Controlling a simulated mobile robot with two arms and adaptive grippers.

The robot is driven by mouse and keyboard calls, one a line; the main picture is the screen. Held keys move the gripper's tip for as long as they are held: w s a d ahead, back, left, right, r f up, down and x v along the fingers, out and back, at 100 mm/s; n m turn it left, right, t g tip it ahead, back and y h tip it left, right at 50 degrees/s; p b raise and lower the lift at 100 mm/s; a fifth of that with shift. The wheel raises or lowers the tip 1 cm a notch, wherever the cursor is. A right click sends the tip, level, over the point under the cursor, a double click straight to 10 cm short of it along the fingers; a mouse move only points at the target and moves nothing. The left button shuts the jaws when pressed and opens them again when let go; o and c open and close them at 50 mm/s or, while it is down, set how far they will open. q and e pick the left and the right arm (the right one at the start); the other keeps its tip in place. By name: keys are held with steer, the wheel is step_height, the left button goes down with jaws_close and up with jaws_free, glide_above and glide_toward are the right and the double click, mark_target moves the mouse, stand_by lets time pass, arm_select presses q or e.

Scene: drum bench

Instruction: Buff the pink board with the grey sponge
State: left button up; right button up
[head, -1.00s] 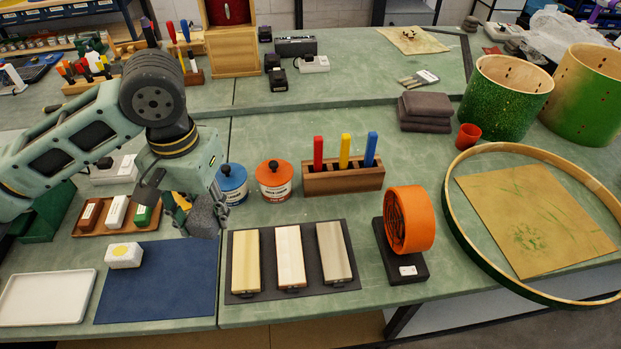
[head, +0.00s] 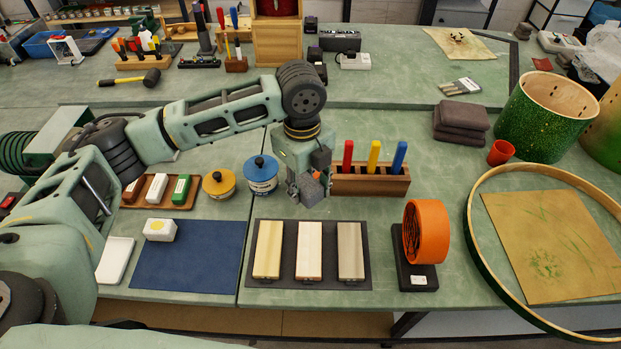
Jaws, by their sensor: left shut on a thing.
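My left gripper (head: 306,186) is shut on the grey sponge (head: 312,190), a rough dark grey block partly covered by the fingers. Three boards lie side by side on a dark mat (head: 259,232). The middle one, palest and faintly pinkish, looks like the pink board (head: 309,250). A yellowish board (head: 268,249) lies left of it and a tan board (head: 350,250) right of it. The sponge appears apart from the boards. My right gripper is not in view.
A blue-lidded tin (head: 261,174) and a yellow-lidded tin (head: 218,183) stand left of the gripper. A blue mat (head: 187,262) lies left.

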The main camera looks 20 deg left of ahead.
arm_select(q)
steer(key=m, duration=0.2)
steer(key=w+m, duration=0.1)
steer(key=m, duration=0.1)
steer(key=shift+d+f+p, duration=0.15)
steer(key=shift+f+p, duration=0.25)
steer(key=m, duration=0.2)
steer(key=w+f+m, duration=0.1)
steer(key=m, duration=0.1)
steer(key=shift+d+f+p, duration=0.1)
steer(key=shift+f+p, duration=0.05)
steer(key=shift+p, duration=0.2)
step_height(320, 180, down, 4)
steer(key=b, duration=0.4)
steer(key=shift+b, duration=0.4)
